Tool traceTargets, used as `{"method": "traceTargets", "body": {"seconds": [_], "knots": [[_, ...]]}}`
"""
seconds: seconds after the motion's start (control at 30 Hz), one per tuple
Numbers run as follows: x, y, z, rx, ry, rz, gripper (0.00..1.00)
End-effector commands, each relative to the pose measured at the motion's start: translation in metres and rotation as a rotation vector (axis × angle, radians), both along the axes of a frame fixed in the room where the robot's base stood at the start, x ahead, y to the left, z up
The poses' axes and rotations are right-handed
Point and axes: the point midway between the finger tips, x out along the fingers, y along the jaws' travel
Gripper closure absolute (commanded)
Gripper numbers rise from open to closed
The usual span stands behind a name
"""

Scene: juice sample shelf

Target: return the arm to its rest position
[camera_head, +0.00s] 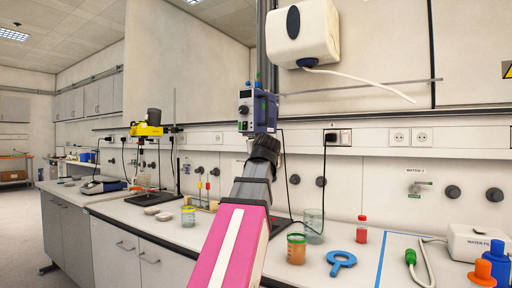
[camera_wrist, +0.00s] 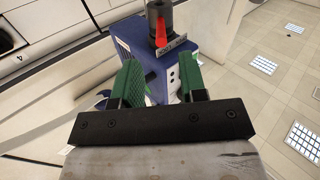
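My arm (camera_head: 249,192) reaches up from the bottom middle of the head view, over the bench and toward the back wall. Its dark end stands just below a blue boxy device (camera_head: 258,112). My gripper (camera_wrist: 161,84) shows in the wrist view with its two green fingers apart. The blue device (camera_wrist: 152,55) appears between and beyond the fingers. I see nothing clearly held, and I cannot tell whether the fingers touch the device. In the head view the fingers cannot be made out clearly.
A yellow-headed stirrer (camera_head: 147,130) stands left. A white dispenser (camera_head: 303,34) hangs above right. Floor at far left is clear.

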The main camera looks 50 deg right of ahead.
Motion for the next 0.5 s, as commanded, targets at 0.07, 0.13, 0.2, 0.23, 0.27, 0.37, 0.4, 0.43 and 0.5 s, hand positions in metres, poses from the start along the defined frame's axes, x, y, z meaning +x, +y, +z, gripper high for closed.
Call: {"method": "traceTargets", "body": {"seconds": [0.07,0.13,0.2,0.23,0.27,0.37,0.4,0.43,0.5], "knots": [[-0.0077,0.0079,-0.0008,-0.001,-0.001,-0.001,0.61],[-0.0110,0.0111,-0.0009,0.001,0.001,0.000,0.61],[-0.0129,0.0130,-0.0007,0.001,0.001,0.000,0.61],[-0.0134,0.0135,-0.0006,0.001,0.001,0.001,0.61],[-0.0136,0.0138,-0.0005,0.001,0.001,0.001,0.61],[-0.0139,0.0138,-0.0003,0.001,0.001,0.001,0.61],[-0.0138,0.0138,-0.0002,0.001,0.001,0.001,0.61],[-0.0138,0.0136,-0.0002,0.001,0.001,0.001,0.61],[-0.0138,0.0136,-0.0002,0.001,0.001,0.001,0.61]]}}
